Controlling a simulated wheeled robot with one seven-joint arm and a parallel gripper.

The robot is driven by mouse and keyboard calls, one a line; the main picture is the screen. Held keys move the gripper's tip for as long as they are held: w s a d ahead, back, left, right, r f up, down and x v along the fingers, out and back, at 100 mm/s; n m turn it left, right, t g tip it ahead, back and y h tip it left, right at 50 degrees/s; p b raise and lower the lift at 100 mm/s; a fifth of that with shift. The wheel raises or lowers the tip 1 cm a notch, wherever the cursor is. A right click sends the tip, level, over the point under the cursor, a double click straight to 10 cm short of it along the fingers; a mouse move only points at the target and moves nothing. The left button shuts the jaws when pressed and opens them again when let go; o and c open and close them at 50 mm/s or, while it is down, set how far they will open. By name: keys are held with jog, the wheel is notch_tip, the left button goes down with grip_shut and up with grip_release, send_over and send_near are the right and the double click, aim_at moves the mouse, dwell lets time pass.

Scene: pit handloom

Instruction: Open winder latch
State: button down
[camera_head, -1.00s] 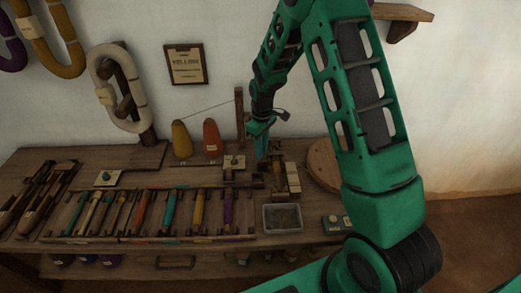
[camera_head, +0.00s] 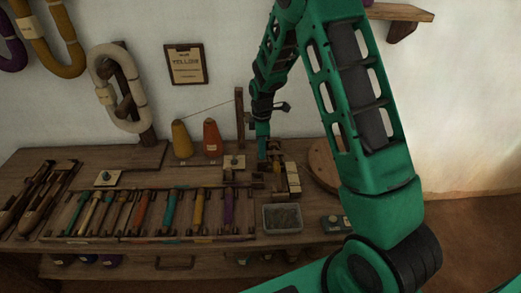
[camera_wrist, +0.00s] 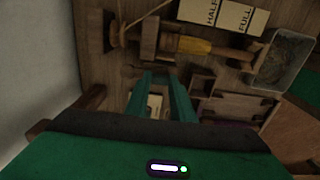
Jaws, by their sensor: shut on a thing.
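The wooden winder (camera_head: 292,178) stands at the right part of the bench, made of small blocks and posts. In the wrist view it shows a yellow-orange spindle (camera_wrist: 193,45) between wooden blocks. My gripper (camera_head: 262,156) points down at the winder's back left part. In the wrist view its two green fingers (camera_wrist: 161,78) are close together at the wooden parts, shut on a small piece there. That piece is mostly hidden by the fingers; it appears to be the latch, but its position cannot be made out.
A grey tray (camera_head: 282,229) stands in front of the winder, with a round wooden board (camera_head: 322,165) to its right. Yellow (camera_head: 181,140) and orange (camera_head: 212,138) yarn cones stand left of my gripper, near an upright post (camera_head: 239,118). A rack of coloured bobbins (camera_head: 150,238) fills the bench front.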

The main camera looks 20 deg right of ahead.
jog(key=shift+w+r, duration=0.1)
jog(key=shift+w, duration=0.1)
jog(key=c, duration=1.5)
grip_release()
jog(key=shift+s, duration=0.1)
notch_tip(320, 180, up, 11)
jog(key=shift+f, duration=0.2)
jog(key=s+d+r+m, duration=0.5)
jog(key=s+d+r, duration=0.1)
jog(key=s, duration=0.3)
jog(key=s+d+r+m, duration=0.5)
jog(key=s+m, duration=0.1)
jog(key=s, duration=0.4)
jog(key=s+m, duration=0.3)
jog(key=s, duration=0.3)
jog(key=s+d+m, duration=0.1)
jog(key=s+m, duration=0.2)
jog(key=s, duration=0.4)
jog(key=s+r+m, duration=0.1)
jog(key=s+m, duration=0.2)
jog(key=s, duration=0.4)
jog(key=shift+s+d+m, duration=0.15)
jog(key=shift+d+m, duration=0.25)
